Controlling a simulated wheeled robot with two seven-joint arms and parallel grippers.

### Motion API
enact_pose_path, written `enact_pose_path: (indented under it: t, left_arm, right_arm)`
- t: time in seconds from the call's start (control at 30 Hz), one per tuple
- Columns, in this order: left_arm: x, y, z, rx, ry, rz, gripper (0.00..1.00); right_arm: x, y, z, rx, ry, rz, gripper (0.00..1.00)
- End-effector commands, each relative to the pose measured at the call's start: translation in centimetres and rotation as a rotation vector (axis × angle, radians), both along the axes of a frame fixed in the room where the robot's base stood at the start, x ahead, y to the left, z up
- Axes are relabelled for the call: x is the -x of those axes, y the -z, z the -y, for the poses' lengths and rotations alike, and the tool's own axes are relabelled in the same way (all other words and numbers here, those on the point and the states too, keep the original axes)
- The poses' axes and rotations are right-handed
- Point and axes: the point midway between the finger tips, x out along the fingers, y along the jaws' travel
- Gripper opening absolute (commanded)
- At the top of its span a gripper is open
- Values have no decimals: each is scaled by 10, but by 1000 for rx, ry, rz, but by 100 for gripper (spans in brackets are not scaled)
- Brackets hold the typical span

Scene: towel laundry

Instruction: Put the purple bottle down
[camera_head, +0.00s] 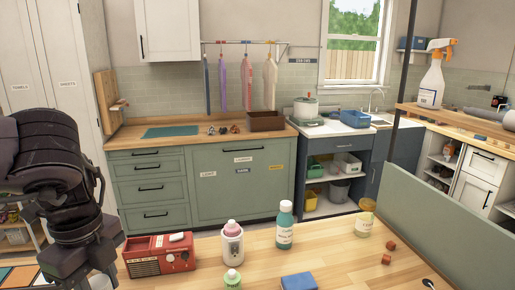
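No plainly purple bottle shows. The closest match is a white bottle with a pinkish-mauve cap (232,243), standing upright on the wooden table (335,262) in front. My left arm comes in at the left edge, and its dark gripper (92,262) is low at the table's left end, left of the red box. Its fingertips cannot be made out, so I cannot tell whether it is open or holds anything. A pale object (101,283) shows partly below it at the bottom edge. My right gripper is not in view.
A red box (160,256), green-capped bottle (232,279), teal bottle (284,226), yellowish container (364,219), blue block (298,281) and small brown cubes (387,259) are on the table. A green panel (440,225) edges its right side. A spray bottle (432,78) stands on the upper-right shelf.

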Motion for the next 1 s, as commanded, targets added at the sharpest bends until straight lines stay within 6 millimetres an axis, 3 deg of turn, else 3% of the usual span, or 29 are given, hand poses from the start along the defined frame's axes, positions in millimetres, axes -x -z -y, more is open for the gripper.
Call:
enact_pose_path:
  t: [0.3, 0.5, 0.7, 1.0]
  left_arm:
    - [1, 63, 0, 2, 0, -5, 0]
    - [1, 95, 0, 1, -1, -2, 0]
    - [0, 111, 0, 1, -3, 0, 0]
    - [-1, 109, 6, 2, -160, 3, 0]
  right_arm:
    - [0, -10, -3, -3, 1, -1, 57]
    - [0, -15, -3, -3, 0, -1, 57]
    - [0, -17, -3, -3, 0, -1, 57]
    - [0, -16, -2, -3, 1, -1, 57]
